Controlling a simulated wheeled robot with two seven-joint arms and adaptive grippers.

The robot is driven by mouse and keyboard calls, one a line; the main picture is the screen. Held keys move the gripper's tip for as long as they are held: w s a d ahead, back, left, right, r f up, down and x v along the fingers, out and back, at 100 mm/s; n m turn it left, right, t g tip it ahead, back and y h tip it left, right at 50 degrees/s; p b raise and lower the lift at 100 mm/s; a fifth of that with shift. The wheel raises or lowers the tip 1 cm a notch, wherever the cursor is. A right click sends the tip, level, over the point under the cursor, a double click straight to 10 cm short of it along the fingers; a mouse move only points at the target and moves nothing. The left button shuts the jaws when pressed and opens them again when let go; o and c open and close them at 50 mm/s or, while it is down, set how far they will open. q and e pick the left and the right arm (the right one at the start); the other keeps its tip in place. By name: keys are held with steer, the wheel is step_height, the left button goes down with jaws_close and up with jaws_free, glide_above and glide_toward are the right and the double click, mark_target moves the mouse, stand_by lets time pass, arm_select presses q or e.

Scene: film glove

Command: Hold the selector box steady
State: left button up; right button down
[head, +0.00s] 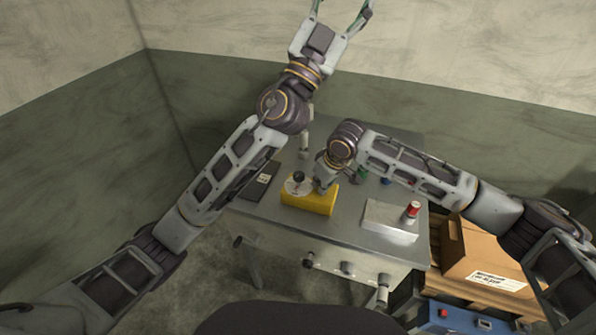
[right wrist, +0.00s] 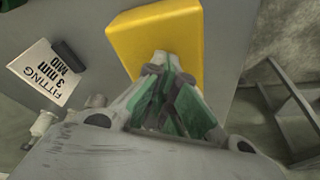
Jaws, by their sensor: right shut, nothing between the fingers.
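The selector box is a yellow block (head: 309,203) with a pale dial and a dark knob (head: 299,176) on top. It sits on the grey metal table. My right gripper (head: 325,184) is at the right part of the box; it is shut and empty. In the right wrist view the box (right wrist: 160,38) lies just beyond the closed green-padded fingers (right wrist: 168,68); whether they touch it I cannot tell. My left gripper (head: 342,10) is raised high above the table's back; its fingers are spread, empty, with the tips near the top edge.
A silver box with a red-topped part (head: 411,211) stands at the table's right (head: 340,240). A dark panel (head: 260,181) lies at the left. A white card reading "FITTING 3 mm MID" (right wrist: 45,72) shows in the wrist view. A cardboard box (head: 485,255) is beside the table.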

arm_select(q)
steer(key=d+r+m+g+h, duration=0.5)
steer(key=d+r+m+g, duration=0.1)
steer(key=m, duration=0.2)
steer(key=w+d+f+m+g, duration=0.1)
steer(key=w+d+m+g, duration=0.2)
steer(key=d+m+g, duration=0.5)
steer(key=w+a+f+m+g+y, duration=0.1)
steer(key=w+a+f+m+y, duration=0.2)
steer(key=f, duration=0.4)
steer(key=w+f+m+y, duration=0.3)
steer(key=w+f+m, duration=0.15)
steer(key=f, duration=0.35)
steer(key=w+a+f+m+g+y, duration=0.1)
steer(key=w+a+f+m+y, duration=0.2)
steer(key=f, duration=0.4)
steer(key=w+a+f+m+g+y, duration=0.25)
steer(key=a+f+m+y, duration=0.35)
steer(key=f, duration=0.6)
steer(key=s+a+f+m+g+y, duration=0.2)
steer(key=s+a+m+g, duration=0.1)
steer(key=a+m, duration=0.3)
steer(key=s+a+f+m+g+y, duration=0.2)
steer(key=s+a+m, duration=0.4)
steer(key=m, duration=0.4)
steer(key=shift+s+a+f+m+g, duration=0.25)
steer(key=shift+a+f+m+g, duration=0.1)
steer(key=shift+a+f+g, duration=0.25)
